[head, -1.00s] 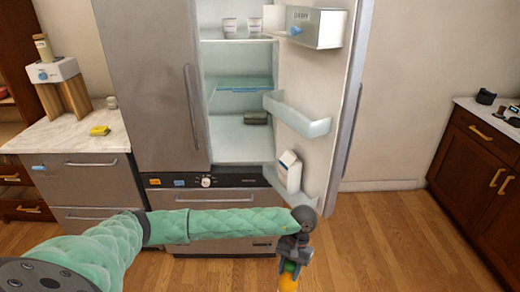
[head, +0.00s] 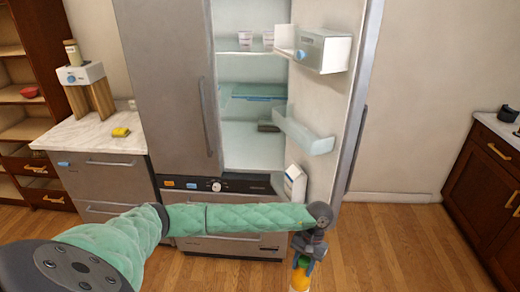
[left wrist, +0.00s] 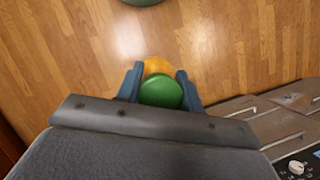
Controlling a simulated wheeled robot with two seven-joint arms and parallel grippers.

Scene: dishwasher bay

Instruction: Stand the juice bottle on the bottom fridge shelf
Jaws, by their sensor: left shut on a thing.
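My left gripper (head: 303,258) is shut on the juice bottle (head: 299,280), which has an orange body and a green cap. The bottle hangs at the lower edge of the head view, in front of the fridge, and its lower part is out of view. The left wrist view shows the green cap (left wrist: 161,92) between the two blue fingers (left wrist: 160,86), above the wood floor. The bottom fridge shelf (head: 245,150) is behind and above the gripper in the picture, in the open right compartment. A dark container (head: 268,126) lies toward its right back. My right gripper is not in view.
The open fridge door (head: 345,120) stands on the right, with a milk carton (head: 294,183) in its lowest bin and an empty bin (head: 303,134) above. Cups (head: 245,41) stand on the top shelf. The left door (head: 170,90) is shut. A counter (head: 90,135) stands at left.

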